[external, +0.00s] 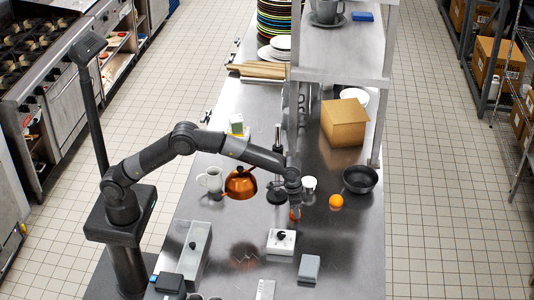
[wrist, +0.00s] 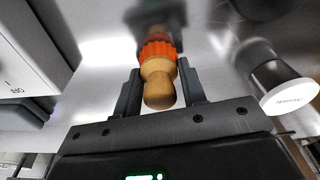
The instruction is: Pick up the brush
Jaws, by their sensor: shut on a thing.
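The brush (wrist: 159,82) has a rounded tan wooden handle and an orange ribbed part beyond it. In the wrist view it sits between the two dark fingers of my gripper (wrist: 160,88), which is shut on it. In the external view my gripper (external: 294,204) points down over the steel counter, and a small orange bit of the brush (external: 295,214) shows at its tip. The rest of the brush is hidden there by the gripper. I cannot tell whether the brush touches the counter.
A white box with a black knob (external: 281,241) lies in front. The counter's (external: 350,255) front right is clear.

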